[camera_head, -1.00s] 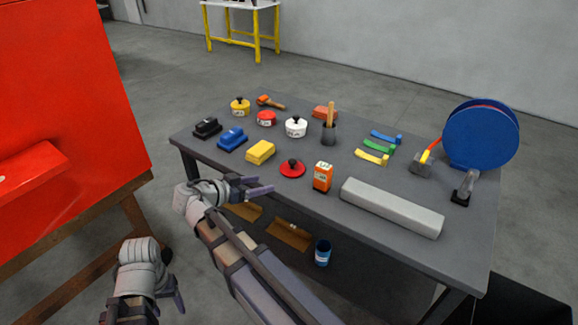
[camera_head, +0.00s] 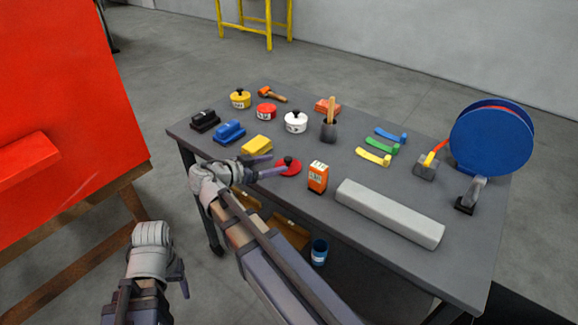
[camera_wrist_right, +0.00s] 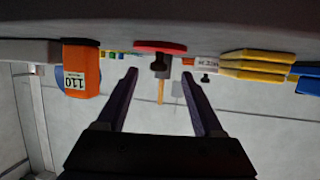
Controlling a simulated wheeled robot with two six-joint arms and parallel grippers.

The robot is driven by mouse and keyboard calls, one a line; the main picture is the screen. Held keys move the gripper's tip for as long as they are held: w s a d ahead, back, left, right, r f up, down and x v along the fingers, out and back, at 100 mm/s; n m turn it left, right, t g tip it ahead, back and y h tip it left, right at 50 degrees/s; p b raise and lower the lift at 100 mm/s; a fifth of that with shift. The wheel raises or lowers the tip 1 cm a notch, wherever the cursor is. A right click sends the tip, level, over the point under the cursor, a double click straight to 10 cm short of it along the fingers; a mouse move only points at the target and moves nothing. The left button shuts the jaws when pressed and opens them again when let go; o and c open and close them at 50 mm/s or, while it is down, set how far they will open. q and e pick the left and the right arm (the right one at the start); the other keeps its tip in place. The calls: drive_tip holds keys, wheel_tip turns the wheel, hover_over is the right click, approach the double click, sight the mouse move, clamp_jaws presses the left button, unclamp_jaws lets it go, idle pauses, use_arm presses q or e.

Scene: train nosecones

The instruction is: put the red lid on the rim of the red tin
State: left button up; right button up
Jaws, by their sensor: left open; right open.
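The red lid (camera_head: 294,170) with its black knob lies flat near the table's front edge. It also shows in the right wrist view (camera_wrist_right: 150,46), upside down, with the knob (camera_wrist_right: 160,63) lined up between the fingers. The red tin (camera_head: 266,112) stands further back, between a yellow and a white pot; its top looks open and knobless. My right gripper (camera_head: 279,165) is open and empty, its fingertips close to the lid's left side; I cannot tell if they touch. My left gripper (camera_head: 181,281) is open and low, left of the table, away from everything.
An orange box (camera_head: 317,177) stands just right of the lid, and yellow blocks (camera_head: 257,145) lie to its left. The yellow pot (camera_head: 240,99) and white pot (camera_head: 296,122) flank the tin. A long grey bar (camera_head: 390,213) lies along the front edge.

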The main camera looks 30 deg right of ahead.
sight(285, 161)
drive_tip(key=shift+b+x, duration=0.85)
drive_tip(key=shift+x, duration=2.45)
drive_tip(key=shift+r, duration=0.1)
clamp_jaws()
